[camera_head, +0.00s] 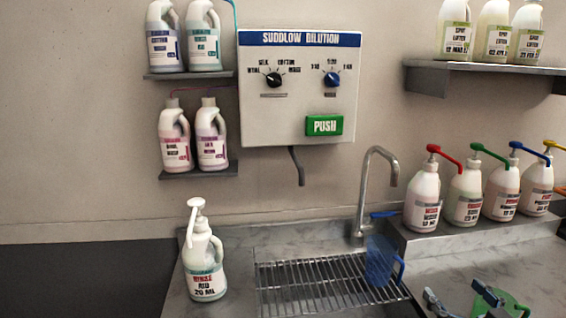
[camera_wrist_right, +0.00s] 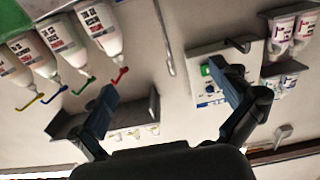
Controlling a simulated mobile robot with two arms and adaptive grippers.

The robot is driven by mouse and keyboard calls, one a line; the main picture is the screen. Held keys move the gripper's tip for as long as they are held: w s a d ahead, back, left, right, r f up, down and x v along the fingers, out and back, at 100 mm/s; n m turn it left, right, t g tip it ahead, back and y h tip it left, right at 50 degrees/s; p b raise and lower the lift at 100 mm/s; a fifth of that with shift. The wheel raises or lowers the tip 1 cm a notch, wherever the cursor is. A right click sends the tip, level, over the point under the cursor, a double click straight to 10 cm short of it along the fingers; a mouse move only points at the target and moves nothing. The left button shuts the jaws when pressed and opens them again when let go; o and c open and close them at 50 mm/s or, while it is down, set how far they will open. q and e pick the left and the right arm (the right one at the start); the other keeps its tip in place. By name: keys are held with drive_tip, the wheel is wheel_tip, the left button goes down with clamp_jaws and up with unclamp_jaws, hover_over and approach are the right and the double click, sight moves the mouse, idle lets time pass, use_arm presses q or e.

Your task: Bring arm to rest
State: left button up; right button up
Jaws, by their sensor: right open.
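My right gripper (camera_head: 457,293) is at the bottom right of the head view, over the grey counter (camera_head: 545,262). In the right wrist view my right gripper (camera_wrist_right: 160,78) has its two dark fingers spread wide, with nothing between them. That view appears upside down and faces the wall. A green container (camera_head: 513,303) shows beside and partly behind the right fingers in the head view; whether they touch it I cannot tell. My left gripper is in neither view.
A blue jug (camera_head: 381,262) stands on the wire rack (camera_head: 325,287) below the tap (camera_head: 364,190). A white pump bottle (camera_head: 205,268) stands left of the rack. Several pump bottles (camera_head: 466,195) line the raised ledge at right. The dilution panel (camera_head: 290,95) hangs on the wall.

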drive_tip(key=s+a+f+g+h, duration=0.1)
drive_tip(key=s+a+f+g, duration=0.4)
drive_tip(key=s+f, duration=0.4)
drive_tip(key=s+a+f+g+h, duration=0.1)
drive_tip(key=s+a+f+g, duration=0.45)
drive_tip(key=f, duration=0.65)
drive_tip(key=s+a+f+g, duration=0.3)
drive_tip(key=s, duration=0.8)
wheel_tip(320, 180, down, 31)
drive_tip(key=s+g+b, duration=0.2)
drive_tip(key=s+b, duration=0.1)
drive_tip(key=b, duration=0.2)
use_arm(q)
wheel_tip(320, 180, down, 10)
drive_tip(key=b, duration=0.5)
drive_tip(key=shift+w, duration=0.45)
use_arm(e)
drive_tip(key=s+d+f, duration=0.1)
drive_tip(key=s+f, duration=0.7)
drive_tip(key=f, duration=0.2)
drive_tip(key=s+d+f+g, duration=0.1)
drive_tip(key=s+f, duration=0.7)
drive_tip(key=f, duration=0.3)
drive_tip(key=shift+s+d+f+n+h, duration=0.2)
drive_tip(key=shift+s+d+n+h, duration=0.1)
drive_tip(key=shift+d+n, duration=0.1)
drive_tip(key=shift+c, duration=0.4)
